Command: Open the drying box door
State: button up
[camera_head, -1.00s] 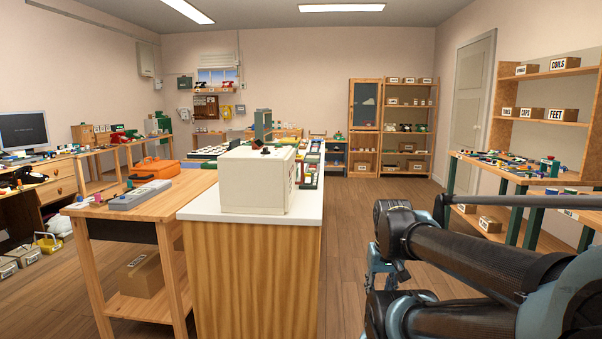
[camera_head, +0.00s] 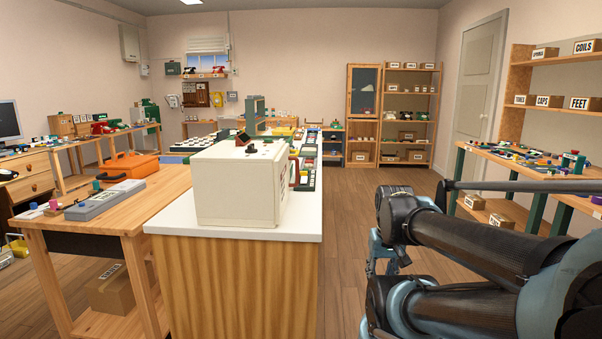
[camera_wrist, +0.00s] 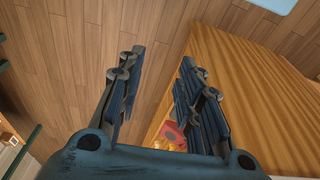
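A cream, box-shaped unit (camera_head: 236,190), probably the drying box, stands on the white top of the wooden counter in the head view. A black knob and a small dark item are on its top. Whether a door is open or shut cannot be seen. In the wrist view my gripper (camera_wrist: 160,70) has its two fingers spread apart with nothing between them. It hangs over the floor beside the counter's wooden side, apart from the box.
The wooden counter (camera_head: 230,290) with its white top edge is close to my arm's left. A wooden table (camera_head: 120,215) with a grey device (camera_head: 105,199) adjoins it on the left. A shelf bench (camera_head: 520,180) stands right. The floor aisle (camera_head: 350,215) between is clear.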

jog(key=w+a+r+n+y, duration=0.35)
jog(key=w+a+r, duration=0.25)
jog(key=w, duration=0.2)
jog(key=w+a+r+n+y, duration=0.3)
jog(key=w+a+r+y, duration=0.2)
jog(key=w, duration=0.4)
jog(key=w+d+r+n+t+y, duration=0.15)
jog(key=w+r+n+y, duration=0.3)
jog(key=w, duration=0.45)
jog(key=w+d+r+n+y, duration=0.3)
jog(key=w+n+y, duration=0.15)
jog(key=w, duration=0.55)
jog(key=x, duration=1.7)
jog(key=shift+a, duration=0.2)
jog(key=shift+w, duration=0.1)
grip_shut()
